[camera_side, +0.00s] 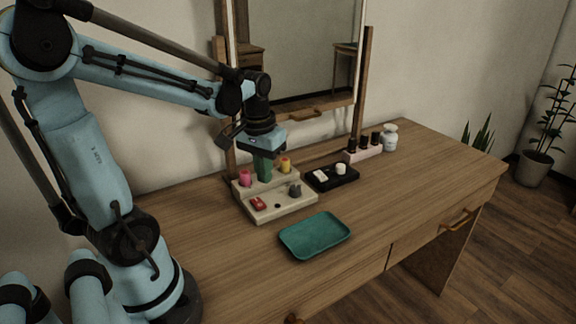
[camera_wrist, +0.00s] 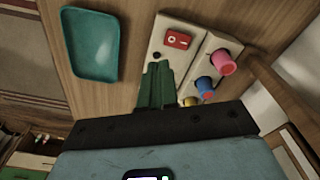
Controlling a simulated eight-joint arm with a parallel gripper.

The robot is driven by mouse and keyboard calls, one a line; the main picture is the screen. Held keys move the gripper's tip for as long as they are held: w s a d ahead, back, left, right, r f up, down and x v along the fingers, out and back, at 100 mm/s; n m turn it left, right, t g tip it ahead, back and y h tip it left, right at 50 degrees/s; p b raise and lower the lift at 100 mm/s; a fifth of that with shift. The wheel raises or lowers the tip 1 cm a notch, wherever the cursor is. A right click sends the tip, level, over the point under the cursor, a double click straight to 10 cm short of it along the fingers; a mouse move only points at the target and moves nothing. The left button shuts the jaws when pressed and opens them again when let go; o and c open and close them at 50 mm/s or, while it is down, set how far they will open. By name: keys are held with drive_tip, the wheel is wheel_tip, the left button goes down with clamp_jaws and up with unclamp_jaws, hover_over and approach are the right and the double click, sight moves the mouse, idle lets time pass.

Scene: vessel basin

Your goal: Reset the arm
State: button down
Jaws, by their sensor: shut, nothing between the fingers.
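My gripper (camera_side: 264,176) points down over the beige stepped holder (camera_side: 272,213) on the wooden desk. Its green fingers (camera_wrist: 157,68) are together with nothing between them. In the side view, the fingers hide part of the holder's back row. A pink cylinder (camera_side: 245,177) and a yellow one (camera_side: 285,164) stand in that row, left and right of the fingers. The wrist view also shows a blue cylinder (camera_wrist: 204,86) between them. I cannot tell whether the fingertips touch the holder.
An empty teal tray (camera_side: 315,236) lies in front of the holder. A black tray (camera_side: 345,182) with white items, a pink rack (camera_side: 363,153) of dark bottles and a white jar (camera_side: 389,138) stand to the right. A mirror (camera_side: 300,55) rises behind. The desk's right front is clear.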

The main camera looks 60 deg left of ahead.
drive_tip(key=d+r+m+t, duration=0.2)
drive_tip(key=d+m+t, duration=0.3)
drive_tip(key=d, duration=0.7)
drive_tip(key=shift+w+d+r+t, duration=0.15)
drive_tip(key=shift+d+r+t, duration=0.25)
drive_tip(key=shift+t, duration=0.3)
wheel_tip(320, 180, up, 4)
drive_tip(key=m+g, duration=0.7)
drive_tip(key=m, duration=1.1)
hover_over(256, 199)
drive_tip(key=shift+d+f, duration=0.1)
drive_tip(key=shift+f, duration=0.05)
drive_tip(key=shift+f, duration=0.1)
wheel_tip(256, 199, down, 14)
drive_tip(key=shift+r, duration=0.1)
